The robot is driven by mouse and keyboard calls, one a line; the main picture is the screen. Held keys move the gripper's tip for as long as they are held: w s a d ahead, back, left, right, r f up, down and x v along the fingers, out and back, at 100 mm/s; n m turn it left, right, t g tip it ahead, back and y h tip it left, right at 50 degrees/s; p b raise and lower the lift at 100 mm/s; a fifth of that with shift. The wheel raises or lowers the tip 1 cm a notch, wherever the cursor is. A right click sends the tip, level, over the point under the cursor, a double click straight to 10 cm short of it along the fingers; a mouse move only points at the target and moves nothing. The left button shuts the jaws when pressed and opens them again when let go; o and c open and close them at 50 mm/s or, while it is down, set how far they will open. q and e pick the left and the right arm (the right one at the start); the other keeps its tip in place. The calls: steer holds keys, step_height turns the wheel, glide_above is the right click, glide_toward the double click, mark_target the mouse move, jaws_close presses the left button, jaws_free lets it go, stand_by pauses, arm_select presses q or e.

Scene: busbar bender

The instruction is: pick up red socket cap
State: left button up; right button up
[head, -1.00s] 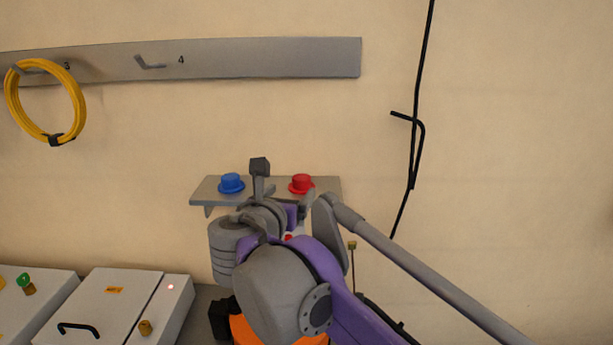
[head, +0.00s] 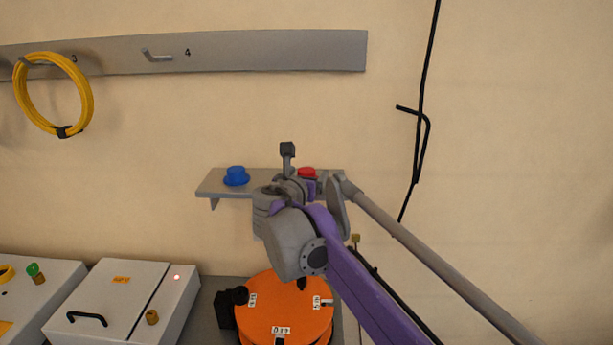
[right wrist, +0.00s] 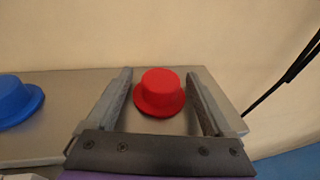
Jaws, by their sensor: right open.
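The red socket cap (head: 307,172) stands upright on a grey wall shelf (head: 213,186), partly hidden behind my right gripper (head: 300,182) in the head view. In the right wrist view the red cap (right wrist: 160,90) sits between the two spread fingers of my right gripper (right wrist: 160,98), with a gap on each side. The gripper is open and holds nothing. My left gripper is not in view.
A blue cap (head: 236,176) stands on the same shelf, left of the red one; it also shows in the right wrist view (right wrist: 14,102). Below are an orange round device (head: 283,312) and a white box (head: 110,300). A black cable (head: 424,110) hangs on the wall to the right.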

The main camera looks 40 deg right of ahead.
steer(key=shift+s, duration=0.1)
jaws_close()
stand_by(0.3)
